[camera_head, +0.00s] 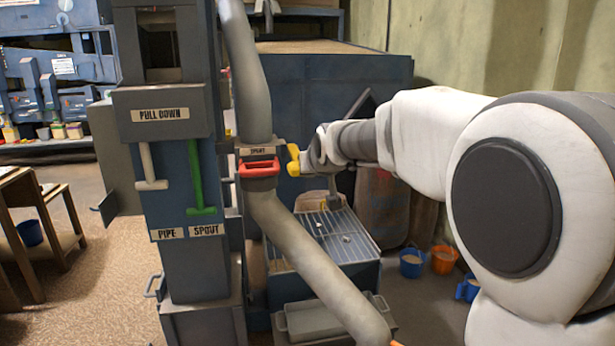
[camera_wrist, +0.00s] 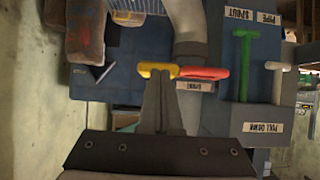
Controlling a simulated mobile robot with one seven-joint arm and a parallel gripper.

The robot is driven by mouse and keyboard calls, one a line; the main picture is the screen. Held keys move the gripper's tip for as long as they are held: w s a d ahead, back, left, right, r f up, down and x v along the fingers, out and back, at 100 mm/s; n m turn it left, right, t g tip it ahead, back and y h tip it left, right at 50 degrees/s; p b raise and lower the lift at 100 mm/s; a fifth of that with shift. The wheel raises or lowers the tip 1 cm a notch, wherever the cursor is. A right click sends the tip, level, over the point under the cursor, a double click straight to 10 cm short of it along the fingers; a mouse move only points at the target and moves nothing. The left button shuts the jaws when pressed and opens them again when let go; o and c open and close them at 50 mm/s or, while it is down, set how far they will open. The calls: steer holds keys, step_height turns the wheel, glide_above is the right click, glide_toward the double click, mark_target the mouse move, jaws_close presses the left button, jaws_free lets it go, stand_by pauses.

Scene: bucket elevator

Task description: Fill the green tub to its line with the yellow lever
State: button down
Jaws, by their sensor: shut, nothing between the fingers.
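The yellow lever (camera_head: 293,160) sticks out at the spout, right of a red handle (camera_head: 259,168) under a small SPOUT label. In the wrist view the yellow lever (camera_wrist: 158,70) lies just beyond my fingertips, with the red handle (camera_wrist: 204,73) to its right. My gripper (camera_head: 308,160) is shut and empty, with its tips close to the yellow lever; I cannot tell whether they touch it. The shut fingers (camera_wrist: 163,85) also show in the wrist view. I cannot make out a green tub in either view.
A panel marked PULL DOWN has a white lever (camera_head: 148,168) over PIPE and a green lever (camera_head: 200,180) over SPOUT. A thick grey pipe (camera_head: 310,262) slants down past a grate (camera_head: 345,238). Blue (camera_head: 411,265) and orange (camera_head: 443,260) buckets stand on the floor at right.

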steer(key=shift+v, duration=1.15)
steer(key=shift+s+f, duration=0.1)
steer(key=shift+f, duration=0.05)
